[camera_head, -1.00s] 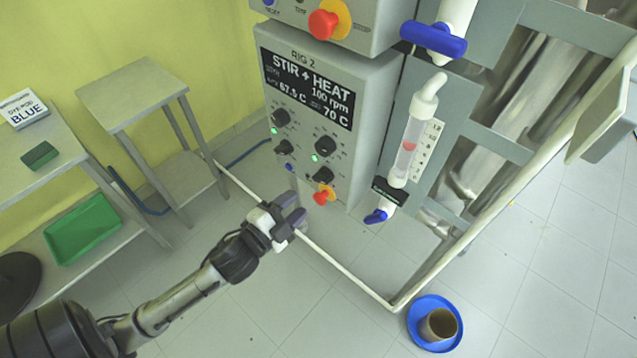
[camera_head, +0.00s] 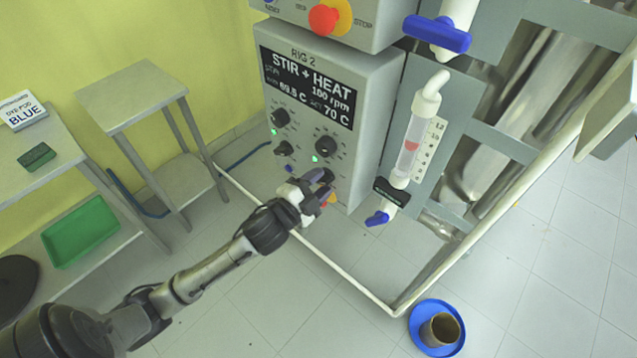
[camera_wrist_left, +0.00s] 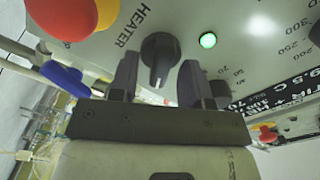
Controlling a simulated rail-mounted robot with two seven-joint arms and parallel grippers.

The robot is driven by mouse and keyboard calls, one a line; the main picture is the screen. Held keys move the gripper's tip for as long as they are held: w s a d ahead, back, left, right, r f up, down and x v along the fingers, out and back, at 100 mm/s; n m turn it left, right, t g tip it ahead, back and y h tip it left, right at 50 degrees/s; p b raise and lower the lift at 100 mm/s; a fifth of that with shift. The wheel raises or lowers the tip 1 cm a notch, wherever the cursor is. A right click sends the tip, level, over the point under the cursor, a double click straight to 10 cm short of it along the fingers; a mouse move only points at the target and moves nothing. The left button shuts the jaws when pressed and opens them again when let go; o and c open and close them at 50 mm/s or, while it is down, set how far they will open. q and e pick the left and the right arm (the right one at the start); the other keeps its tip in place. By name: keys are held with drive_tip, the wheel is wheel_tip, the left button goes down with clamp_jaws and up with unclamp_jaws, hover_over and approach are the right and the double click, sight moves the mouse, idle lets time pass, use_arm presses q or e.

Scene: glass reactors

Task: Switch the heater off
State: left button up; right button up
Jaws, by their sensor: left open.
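The heater knob (camera_wrist_left: 160,58) is a black knob on the grey stir-and-heat panel (camera_head: 372,150), beside the HEATER label in the left wrist view. My left gripper (camera_wrist_left: 159,66) is open, with one finger on each side of the knob. It does not look closed on it; contact cannot be told. In the head view my left gripper (camera_head: 322,184) is at the panel's lower part and largely hides this knob. A green lamp (camera_wrist_left: 208,40) glows beside the knob. My right gripper is not in view.
A red and yellow stop button (camera_wrist_left: 62,14) is close to the gripper. A blue-handled valve (camera_head: 377,218) hangs right of the panel. A white rail (camera_head: 340,268) runs low in front. A blue dish (camera_head: 420,347) holding a cup is on the floor. Tables stand left.

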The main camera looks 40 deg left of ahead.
use_arm(q)
drive_tip(key=shift+c, duration=0.2)
clamp_jaws()
drive_tip(key=shift+r+n+p, duration=0.15)
drive_tip(key=shift+n+p, duration=0.25)
drive_tip(key=shift+p, duration=0.25)
drive_tip(key=n+p, duration=0.4)
drive_tip(key=p, duration=0.1)
drive_tip(key=n+p, duration=0.4)
drive_tip(key=p, duration=0.1)
drive_tip(key=shift+a+r, duration=0.15)
drive_tip(key=shift+r, duration=0.05)
drive_tip(key=shift+f+n+p, duration=0.15)
drive_tip(key=shift+n+p, duration=1.2)
drive_tip(key=shift+n, duration=0.25)
